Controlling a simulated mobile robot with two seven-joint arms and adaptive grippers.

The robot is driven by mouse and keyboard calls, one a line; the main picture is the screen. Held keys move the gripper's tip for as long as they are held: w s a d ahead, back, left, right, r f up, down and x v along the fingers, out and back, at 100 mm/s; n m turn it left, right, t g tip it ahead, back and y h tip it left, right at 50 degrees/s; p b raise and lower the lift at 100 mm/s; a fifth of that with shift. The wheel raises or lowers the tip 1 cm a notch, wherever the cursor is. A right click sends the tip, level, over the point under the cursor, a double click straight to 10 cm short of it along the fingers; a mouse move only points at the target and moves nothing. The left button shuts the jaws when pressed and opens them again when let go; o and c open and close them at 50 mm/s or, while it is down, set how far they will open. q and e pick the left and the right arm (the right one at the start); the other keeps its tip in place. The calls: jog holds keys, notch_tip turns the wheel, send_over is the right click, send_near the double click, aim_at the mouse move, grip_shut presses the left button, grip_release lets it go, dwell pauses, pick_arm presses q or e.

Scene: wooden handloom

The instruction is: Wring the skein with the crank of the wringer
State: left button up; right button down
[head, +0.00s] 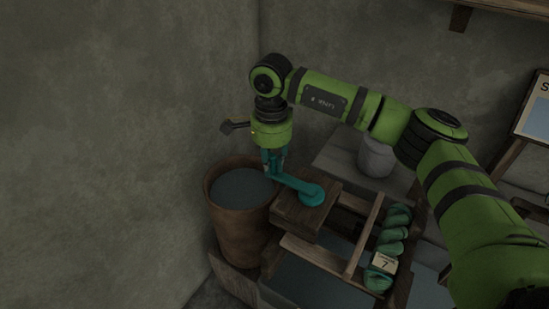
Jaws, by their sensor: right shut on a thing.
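My right gripper (273,165) points down and is shut on the outer end of the teal crank (295,184). The crank's round hub (312,194) sits on a wooden block (300,214) of the wringer, and its arm reaches to the left toward the bucket. A green twisted skein (393,235) lies along the right part of the wooden frame (318,257), with a small pale label (384,263) at its near end. The exact grip on the crank handle is partly hidden by the fingers. My left gripper is not in view.
A brown bucket (236,219) with grey liquid stands just left of the wringer, close to the wall. A pale jar (376,157) stands on a ledge behind. A framed board (535,108) is at the right. My right arm spans the upper right.

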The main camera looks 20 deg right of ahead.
jog(key=s+a+b, duration=0.2)
jog(key=s, duration=1.1)
jog(key=shift+a, duration=0.35)
dwell(1.2)
jog(key=c, duration=0.8)
grip_release()
jog(key=shift+s, duration=0.15)
jog(key=o, duration=0.8)
jog(key=shift+s+d, duration=0.25)
jog(key=shift+c, duration=0.2)
notch_tip(320, 180, up, 8)
jog(key=p, duration=0.4)
jog(key=shift+w+a, duration=0.2)
